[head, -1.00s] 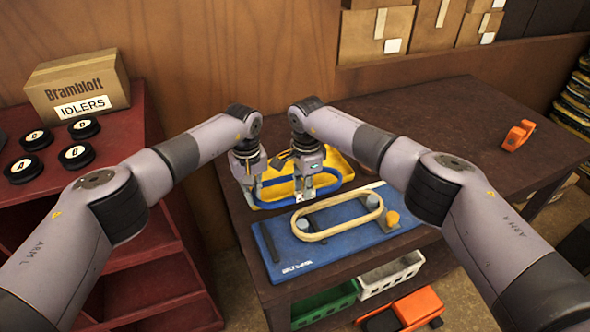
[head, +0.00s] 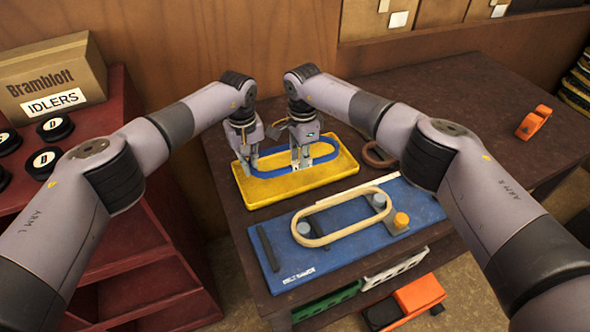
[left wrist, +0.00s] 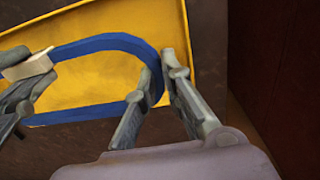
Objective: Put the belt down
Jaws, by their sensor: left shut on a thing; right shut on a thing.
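The blue belt (head: 285,172) is a long loop over the yellow tray (head: 300,195) at the back left of the dark table. My left gripper (head: 251,168) is shut on the belt's left end. In the left wrist view, its fingers (left wrist: 158,95) stand on both sides of the blue band (left wrist: 105,42). My right gripper (head: 302,160) is shut on the belt near its middle or right part; it also shows at the left of the left wrist view (left wrist: 25,85). I cannot tell whether the belt touches the tray floor.
A blue gauge board (head: 335,250) in front of the tray carries a cream belt (head: 325,235) around pegs. A dark brown ring (head: 378,155) lies right of the tray. An orange dispenser (head: 534,122) stands far right. The table between is mostly clear. A red shelf (head: 130,240) stands left.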

